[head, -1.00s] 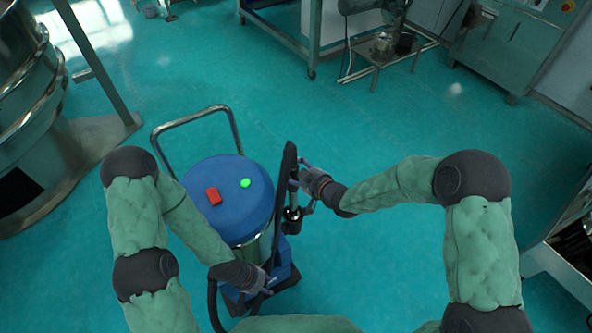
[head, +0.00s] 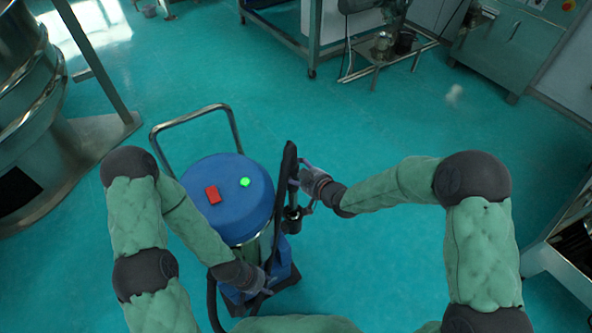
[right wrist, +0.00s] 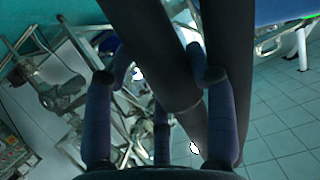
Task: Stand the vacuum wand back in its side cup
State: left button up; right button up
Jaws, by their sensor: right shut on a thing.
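The vacuum wand (head: 286,168) is a long dark tube, standing nearly upright with a slight lean beside the blue-lidded vacuum (head: 225,180) in the head view. My right gripper (head: 300,178) is shut on its upper part. In the right wrist view, the fingers of my right gripper (right wrist: 160,78) are on either side of the dark tube (right wrist: 160,50). A dark and metallic cylinder (head: 293,214) is at the vacuum's right side; I cannot tell whether it is the side cup. The wand's lower end is hidden. My left gripper (head: 264,282) is low by the blue base, its fingers unclear.
A metal push handle (head: 190,118) rises behind the vacuum. A dark hose (head: 212,305) curves at its front left. A large steel sieve machine (head: 25,110) stands at left, and a steel frame (head: 560,250) at right. The green floor beyond the vacuum is clear.

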jog(key=shift+f+b, duration=0.15)
jog(key=shift+b, duration=0.15)
dwell(0.5)
dwell(0.4)
jog(key=o, duration=1.1)
jog(key=shift+o, duration=0.7)
jog(key=shift+f, duration=0.1)
jog(key=shift+s, duration=0.1)
jog(key=v, duration=1.2)
